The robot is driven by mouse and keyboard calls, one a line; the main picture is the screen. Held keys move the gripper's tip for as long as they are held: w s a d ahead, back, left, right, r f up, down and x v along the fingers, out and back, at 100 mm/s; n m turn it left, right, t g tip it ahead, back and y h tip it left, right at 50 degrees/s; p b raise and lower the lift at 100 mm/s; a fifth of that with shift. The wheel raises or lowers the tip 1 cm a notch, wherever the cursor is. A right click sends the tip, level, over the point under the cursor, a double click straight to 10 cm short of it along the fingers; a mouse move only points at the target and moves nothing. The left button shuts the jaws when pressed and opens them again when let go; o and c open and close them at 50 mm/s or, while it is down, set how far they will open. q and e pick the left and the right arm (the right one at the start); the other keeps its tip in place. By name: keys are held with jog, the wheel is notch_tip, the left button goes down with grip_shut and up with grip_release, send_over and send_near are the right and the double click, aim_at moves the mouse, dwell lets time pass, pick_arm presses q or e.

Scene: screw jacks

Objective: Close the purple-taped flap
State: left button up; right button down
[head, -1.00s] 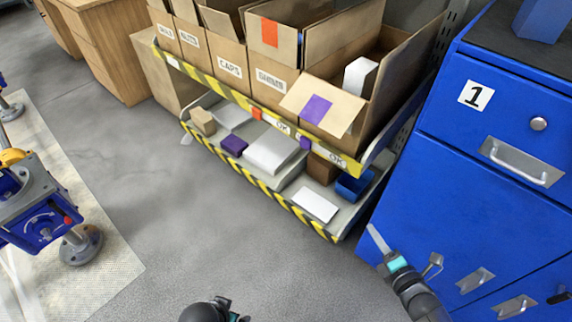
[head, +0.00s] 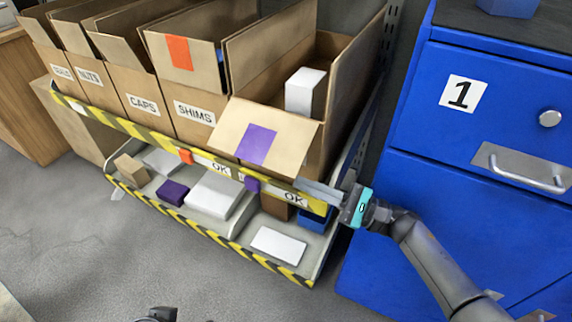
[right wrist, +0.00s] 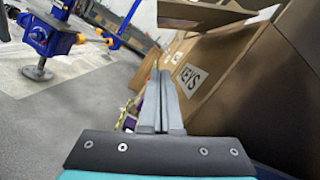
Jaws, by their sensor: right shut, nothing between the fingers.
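The purple-taped flap (head: 285,145) hangs open, tilted outward over the front of the rightmost carton (head: 350,62). Its purple tape (head: 256,145) faces up. A white box (head: 305,92) stands inside that carton. In the right wrist view the carton front (right wrist: 235,75) reads KEYS, and what looks like the flap's underside (right wrist: 205,14) juts out above. My right gripper (head: 304,188) is shut and empty, just below and right of the flap's lower corner; contact cannot be told. Its fingers (right wrist: 162,80) point along the carton front. Of my left arm only a dark part shows at the bottom edge.
More open cartons, including SHIMS (head: 180,118) and CAPS (head: 135,95), stand left on the same shelf. Its striped lip (head: 150,140) runs below the flap. A lower shelf (head: 235,228) holds small boxes. A blue cabinet (head: 400,225) stands close on the right.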

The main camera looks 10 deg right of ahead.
aim_at(261, 163)
jog(key=x, duration=0.3)
jog(key=r+x, duration=0.1)
jog(key=x, duration=0.2)
jog(key=s+r+x, duration=0.1)
jog(key=x, duration=0.2)
jog(key=shift+a, duration=0.3)
pick_arm(q)
jog(key=shift+s+f+p, duration=0.15)
jog(key=shift+f+p, duration=0.2)
jog(key=shift+f, duration=0.4)
pick_arm(e)
jog(key=shift+s+a+r, duration=0.1)
jog(key=shift+s+r, duration=0.1)
jog(key=shift+r, duration=0.2)
jog(key=shift+s+a+r, duration=0.15)
jog(key=shift+s+r, duration=0.1)
jog(key=shift+r, duration=0.2)
